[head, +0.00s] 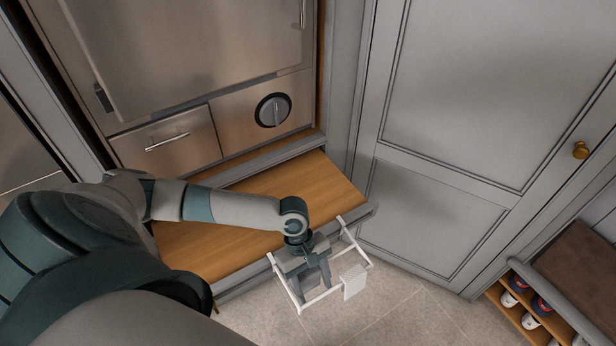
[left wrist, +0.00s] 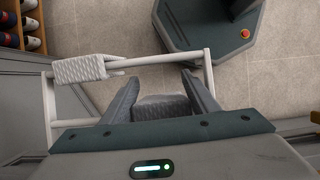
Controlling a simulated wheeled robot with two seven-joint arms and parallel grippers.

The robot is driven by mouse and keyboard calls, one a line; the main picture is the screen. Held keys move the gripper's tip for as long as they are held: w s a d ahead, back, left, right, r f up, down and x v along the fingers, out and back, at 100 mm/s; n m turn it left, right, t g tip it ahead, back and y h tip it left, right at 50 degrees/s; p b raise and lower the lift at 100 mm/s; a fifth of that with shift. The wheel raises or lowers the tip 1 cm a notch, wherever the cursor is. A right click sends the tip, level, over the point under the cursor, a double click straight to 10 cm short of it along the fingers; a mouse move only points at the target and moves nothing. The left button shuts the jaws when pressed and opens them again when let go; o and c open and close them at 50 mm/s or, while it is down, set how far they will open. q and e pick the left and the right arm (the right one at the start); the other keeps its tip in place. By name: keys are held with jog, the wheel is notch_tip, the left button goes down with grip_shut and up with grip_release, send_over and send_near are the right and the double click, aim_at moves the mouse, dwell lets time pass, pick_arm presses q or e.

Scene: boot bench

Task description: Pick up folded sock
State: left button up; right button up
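A pale, textured folded cloth (head: 354,281) hangs over the right part of the rack's front rail; it also shows in the left wrist view (left wrist: 84,70). My right gripper is out of view.
A wooden bench shelf (head: 225,235) lies below the steel cabinet, beside the rack. A grey door (head: 440,215) stands to the right. A shoe rack (head: 525,310) with several shoes is at lower right. Tiled floor (head: 400,310) is clear in front.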

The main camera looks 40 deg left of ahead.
pick_arm(q)
jog(key=shift+c, duration=0.8)
jog(key=shift+r, duration=0.15)
